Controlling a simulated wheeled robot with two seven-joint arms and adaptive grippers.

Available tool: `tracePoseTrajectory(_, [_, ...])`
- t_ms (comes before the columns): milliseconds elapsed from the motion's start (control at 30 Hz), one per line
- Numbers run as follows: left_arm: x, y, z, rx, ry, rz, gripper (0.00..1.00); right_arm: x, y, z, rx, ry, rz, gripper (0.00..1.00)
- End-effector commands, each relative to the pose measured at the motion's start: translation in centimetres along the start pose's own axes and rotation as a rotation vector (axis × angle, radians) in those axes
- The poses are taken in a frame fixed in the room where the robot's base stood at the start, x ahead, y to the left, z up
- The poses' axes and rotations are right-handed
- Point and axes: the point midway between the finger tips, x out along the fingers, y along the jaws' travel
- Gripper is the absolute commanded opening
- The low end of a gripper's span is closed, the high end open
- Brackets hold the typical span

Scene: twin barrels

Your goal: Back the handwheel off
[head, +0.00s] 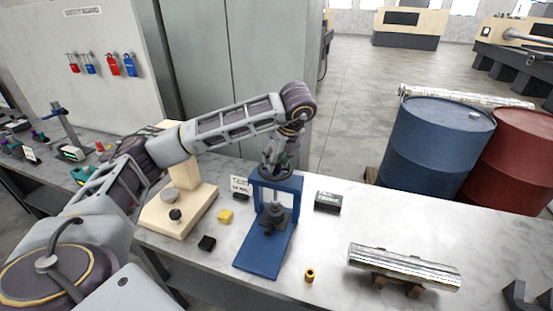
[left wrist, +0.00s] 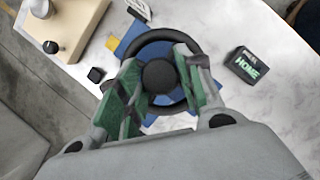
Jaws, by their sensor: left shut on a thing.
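The black handwheel, a ring with a round hub, shows in the left wrist view (left wrist: 157,76). It sits on top of a blue press frame (head: 262,253) on the bench, and in the head view the gripper mostly hides it. My left gripper (head: 278,162) reaches down onto the wheel from above. In the left wrist view its green-padded fingers (left wrist: 153,88) stand on either side of the hub, shut on the wheel. A dark grey fixture (head: 273,217) stands inside the press frame under the wheel. My right gripper is not in view.
A dark labelled box (head: 328,201), a small yellow cylinder (head: 310,275) and a shiny metal roll (head: 405,267) lie right. Blue and red barrels stand beyond.

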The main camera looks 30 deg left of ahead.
Motion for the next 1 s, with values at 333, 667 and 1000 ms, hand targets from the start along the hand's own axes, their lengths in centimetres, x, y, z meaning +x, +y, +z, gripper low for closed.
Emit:
tracePoseTrajectory(333, [0.0, 0.0, 0.0, 0.0, -0.001, -0.001, 0.58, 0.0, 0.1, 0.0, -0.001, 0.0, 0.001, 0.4])
tracePoseTrajectory(667, [-0.2, 0.0, 0.0, 0.001, -0.001, -0.001, 0.58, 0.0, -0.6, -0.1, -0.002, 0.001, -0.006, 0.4])
tracePoseTrajectory(1000, [-1.3, -0.1, 0.0, 0.001, -0.001, -0.004, 0.58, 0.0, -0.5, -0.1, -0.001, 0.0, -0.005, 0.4])
